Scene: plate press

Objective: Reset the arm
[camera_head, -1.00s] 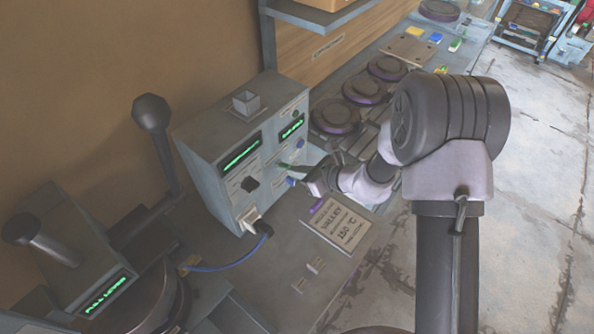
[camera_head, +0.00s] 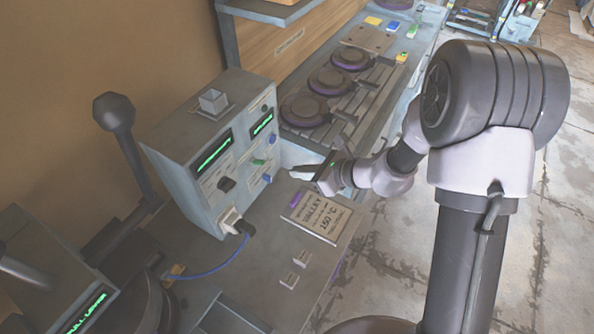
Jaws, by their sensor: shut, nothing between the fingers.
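My gripper (camera_head: 303,174) is in the middle of the view, shut and empty. It is in the air to the right of the grey control box (camera_head: 185,150), apart from its front panel.
A sign reading VALLEY and 150 °C (camera_head: 318,215) lies on the bench below my gripper. A blue cable (camera_head: 205,273) runs from the box's plug. Round dark plates (camera_head: 303,109) stand in a row behind. A lever (camera_head: 114,113) with a black knob rises at left.

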